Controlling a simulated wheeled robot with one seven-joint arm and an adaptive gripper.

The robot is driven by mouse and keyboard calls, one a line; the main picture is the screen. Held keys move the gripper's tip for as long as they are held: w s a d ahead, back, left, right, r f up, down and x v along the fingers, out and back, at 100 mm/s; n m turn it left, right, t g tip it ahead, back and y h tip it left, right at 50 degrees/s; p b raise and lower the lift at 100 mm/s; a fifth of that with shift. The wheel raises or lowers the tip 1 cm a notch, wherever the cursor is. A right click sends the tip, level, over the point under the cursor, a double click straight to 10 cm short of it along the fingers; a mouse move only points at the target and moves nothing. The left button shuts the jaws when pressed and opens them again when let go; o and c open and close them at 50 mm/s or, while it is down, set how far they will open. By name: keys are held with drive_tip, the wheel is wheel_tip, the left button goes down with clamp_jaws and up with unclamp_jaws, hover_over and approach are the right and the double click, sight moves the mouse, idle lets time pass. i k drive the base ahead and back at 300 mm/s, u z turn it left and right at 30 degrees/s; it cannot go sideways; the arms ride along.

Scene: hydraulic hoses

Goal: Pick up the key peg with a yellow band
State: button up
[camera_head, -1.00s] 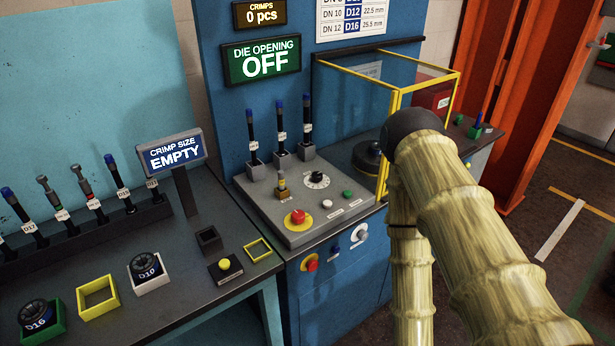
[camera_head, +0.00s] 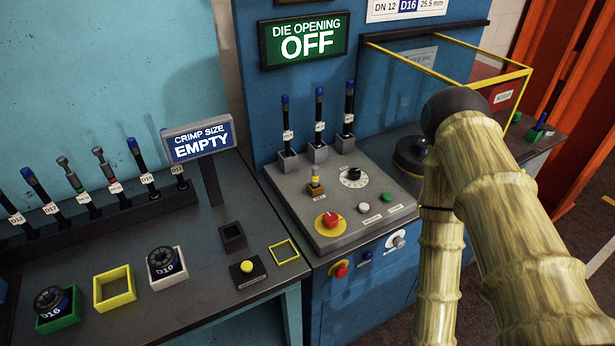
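The key peg (camera_head: 315,173) with a yellow band is small and stands upright in a brass-coloured block on the grey sloped control panel (camera_head: 345,228). It is left of the black dial and behind the red button. My arm, with a wood-like surface, comes in at the right and bends down in front of the cabinet. My gripper is out of view, so its opening and contents are hidden.
A red stop button (camera_head: 330,219) sits close in front of the peg. Blue-topped rods (camera_head: 319,113) stand behind it. The left bench holds a rod rack, a yellow frame (camera_head: 114,287), a yellow-knobbed block (camera_head: 247,267) and die holders.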

sight(315, 168)
drive_tip(key=u, duration=2.1)
drive_tip(key=k, duration=1.1)
drive_tip(key=z, duration=1.15)
drive_tip(key=i, duration=0.5)
